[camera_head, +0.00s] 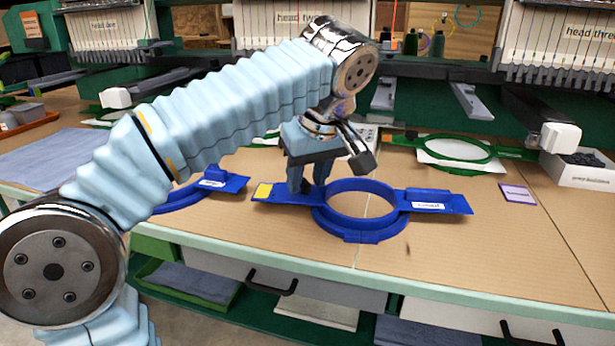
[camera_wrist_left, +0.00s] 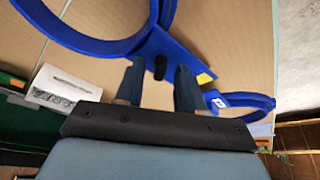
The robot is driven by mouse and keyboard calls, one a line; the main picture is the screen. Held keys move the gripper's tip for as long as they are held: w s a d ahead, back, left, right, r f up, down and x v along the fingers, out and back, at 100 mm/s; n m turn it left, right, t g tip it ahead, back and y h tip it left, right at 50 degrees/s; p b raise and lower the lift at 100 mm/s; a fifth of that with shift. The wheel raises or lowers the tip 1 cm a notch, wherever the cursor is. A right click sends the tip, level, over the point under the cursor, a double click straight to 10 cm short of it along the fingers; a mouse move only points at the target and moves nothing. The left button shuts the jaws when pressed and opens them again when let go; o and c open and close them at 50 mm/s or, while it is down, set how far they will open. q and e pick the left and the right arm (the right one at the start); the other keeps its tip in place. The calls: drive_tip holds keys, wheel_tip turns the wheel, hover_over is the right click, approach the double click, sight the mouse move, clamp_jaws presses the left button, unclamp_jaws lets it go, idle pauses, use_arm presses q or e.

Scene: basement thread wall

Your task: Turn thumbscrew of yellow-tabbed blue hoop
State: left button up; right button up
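The yellow-tabbed blue hoop (camera_head: 361,237) lies flat on the cardboard-coloured table, its yellow tab (camera_head: 264,191) at the left end of its arm. In the left wrist view the hoop (camera_wrist_left: 95,45) fills the top left, with the yellow tab (camera_wrist_left: 205,77) right of the fingers. My left gripper (camera_head: 306,186) points down over the hoop's left arm. In the wrist view its two fingers (camera_wrist_left: 159,88) are apart, with the dark thumbscrew (camera_wrist_left: 160,67) showing in the gap just beyond the tips. No contact is visible. My right gripper is out of view.
A second blue hoop (camera_head: 222,186) lies close on the left, partly behind my arm. A green hoop (camera_head: 455,162) with white fabric lies behind. A purple-edged card (camera_head: 518,194) and a white box (camera_head: 579,171) are at the right. The front right of the table is clear.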

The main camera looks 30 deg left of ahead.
use_arm(q)
clamp_jaws()
drive_tip(key=n+p, duration=0.1)
drive_tip(key=n+g+p, duration=0.1)
drive_tip(key=n, duration=0.1)
drive_tip(key=shift+w+r+y, duration=0.15)
drive_tip(key=shift+r+y, duration=0.05)
drive_tip(key=shift+y, duration=0.1)
drive_tip(key=shift+w+f+n+g+p, duration=0.1)
drive_tip(key=shift+n+g+p, duration=0.3)
drive_tip(key=shift+n, duration=0.7)
drive_tip(key=shift+f+n, duration=0.1)
drive_tip(key=shift+n, duration=0.2)
unclamp_jaws()
drive_tip(key=shift+d, duration=0.1)
